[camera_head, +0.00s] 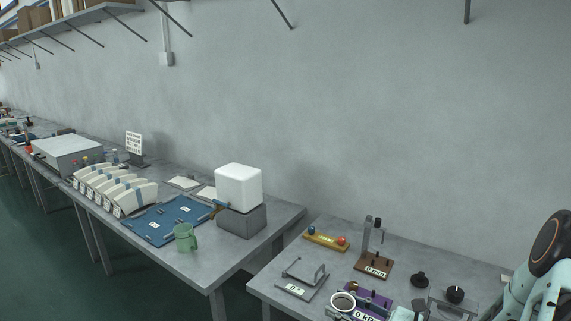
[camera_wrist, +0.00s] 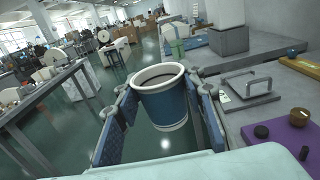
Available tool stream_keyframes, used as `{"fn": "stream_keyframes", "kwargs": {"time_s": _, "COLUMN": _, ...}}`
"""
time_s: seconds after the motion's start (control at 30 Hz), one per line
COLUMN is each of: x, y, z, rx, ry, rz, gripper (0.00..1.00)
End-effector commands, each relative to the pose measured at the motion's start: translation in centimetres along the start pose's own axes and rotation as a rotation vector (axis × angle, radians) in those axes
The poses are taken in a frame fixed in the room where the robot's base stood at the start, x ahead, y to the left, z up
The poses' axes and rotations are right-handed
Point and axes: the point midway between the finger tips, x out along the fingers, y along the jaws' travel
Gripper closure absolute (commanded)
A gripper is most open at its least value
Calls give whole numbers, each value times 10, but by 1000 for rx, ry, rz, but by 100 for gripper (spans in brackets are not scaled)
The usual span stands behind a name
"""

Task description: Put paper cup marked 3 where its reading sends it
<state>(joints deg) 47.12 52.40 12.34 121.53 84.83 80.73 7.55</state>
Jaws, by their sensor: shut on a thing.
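A paper cup (camera_wrist: 165,105) with a blue wall and a white rim is held between the two fingers of my gripper (camera_wrist: 158,88) in the wrist view. It stands roughly upright, its mouth up, in the air beside the near bench. Its white rim also shows at the bottom of the head view (camera_head: 342,301). No number shows on the cup's visible side. On the near bench are a brown gauge stand (camera_head: 374,264) reading 0 mm, a purple device (camera_head: 378,301) reading 0 kPa, and a grey plate with a handle (camera_head: 301,280) whose label is hard to read.
The far bench holds a blue mat (camera_head: 165,220) with labelled areas, a green mug (camera_head: 186,239), a white block (camera_head: 239,185) on a grey box, several fanned paper pieces (camera_head: 112,190) and a sign (camera_head: 134,143).

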Motion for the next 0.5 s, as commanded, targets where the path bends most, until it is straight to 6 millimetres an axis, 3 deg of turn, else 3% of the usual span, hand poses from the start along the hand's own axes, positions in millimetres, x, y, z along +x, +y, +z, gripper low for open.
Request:
{"fn": "stream_keyframes", "kwargs": {"time_s": 0.03, "x": 0, "y": 0, "z": 15, "rx": 1, "ry": -1, "rz": 0, "gripper": 75}}
{"fn": "stream_keyframes", "kwargs": {"time_s": 0.1, "x": 0, "y": 0, "z": 20, "rx": -1, "ry": -1, "rz": 0, "gripper": 75}}
{"fn": "stream_keyframes", "kwargs": {"time_s": 0.5, "x": 5, "y": 1, "z": 32, "rx": 2, "ry": -2, "rz": -72, "gripper": 75}}
